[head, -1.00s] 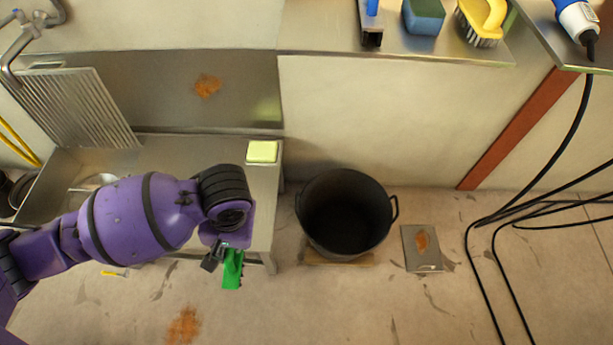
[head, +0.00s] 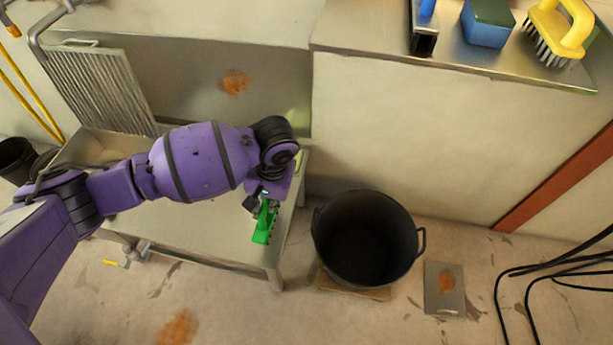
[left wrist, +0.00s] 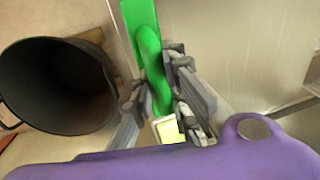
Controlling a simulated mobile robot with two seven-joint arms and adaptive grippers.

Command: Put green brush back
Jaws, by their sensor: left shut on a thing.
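The green brush (head: 265,222) is held in my left gripper (head: 259,201), over the right end of the metal sink bench in the head view. In the left wrist view the green brush (left wrist: 148,45) stands between the two fingers of my left gripper (left wrist: 160,95), which are shut on it. My right gripper is in neither view.
A black bucket (head: 366,240) stands on the floor right of the bench (head: 190,225). A steel shelf (head: 380,40) above holds a yellow brush (head: 560,35), a blue-green sponge (head: 487,22) and a black squeegee-like tool (head: 423,40). Black cables (head: 560,280) lie at right.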

